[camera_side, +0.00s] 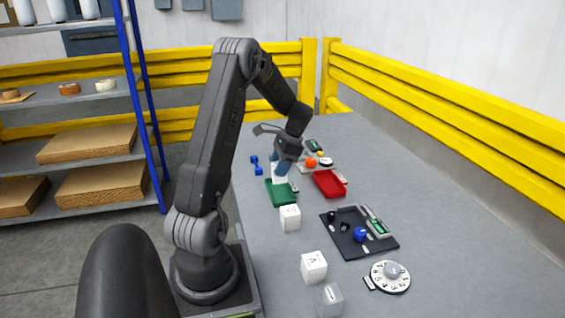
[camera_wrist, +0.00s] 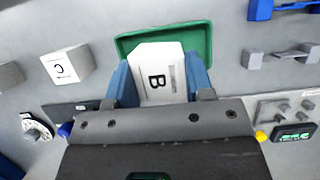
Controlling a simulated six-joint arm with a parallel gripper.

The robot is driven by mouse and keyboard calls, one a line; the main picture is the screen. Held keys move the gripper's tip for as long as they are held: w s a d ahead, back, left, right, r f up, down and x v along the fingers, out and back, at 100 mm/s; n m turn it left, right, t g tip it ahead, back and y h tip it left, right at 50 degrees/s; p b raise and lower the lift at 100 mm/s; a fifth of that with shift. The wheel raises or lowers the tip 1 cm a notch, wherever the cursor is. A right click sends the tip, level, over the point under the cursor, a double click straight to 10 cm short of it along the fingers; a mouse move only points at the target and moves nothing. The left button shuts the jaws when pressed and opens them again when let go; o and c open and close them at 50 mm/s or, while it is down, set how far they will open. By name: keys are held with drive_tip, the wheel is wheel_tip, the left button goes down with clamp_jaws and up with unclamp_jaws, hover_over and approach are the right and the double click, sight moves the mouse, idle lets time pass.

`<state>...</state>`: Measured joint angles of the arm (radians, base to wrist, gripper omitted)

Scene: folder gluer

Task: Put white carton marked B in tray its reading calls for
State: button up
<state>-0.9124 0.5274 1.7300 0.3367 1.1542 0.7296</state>
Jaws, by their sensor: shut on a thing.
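The white carton marked B (camera_wrist: 158,78) is between the blue fingers of my gripper (camera_wrist: 160,70) in the wrist view. My gripper (camera_side: 282,168) is shut on it and points down at the green tray (camera_side: 282,196) in the side view. The green tray (camera_wrist: 203,38) lies just beyond the carton in the wrist view. The carton overlaps its near part, and I cannot tell whether it touches the tray floor. The red tray (camera_side: 328,184) is to the right of the green one and looks empty. A small green display (camera_wrist: 293,139) is too blurred to read.
A white carton marked C (camera_side: 290,218) stands near the green tray. Another lettered carton (camera_side: 314,266) and a clear block (camera_side: 330,300) are nearer. A black panel (camera_side: 350,240) and a white dial (camera_side: 390,276) lie to the right. Blue pieces (camera_side: 257,166) lie beyond.

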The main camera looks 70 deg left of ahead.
sight(279, 178)
drive_tip(key=shift+f, duration=2.45)
drive_tip(key=o, duration=1)
drive_tip(key=shift+r, duration=5.05)
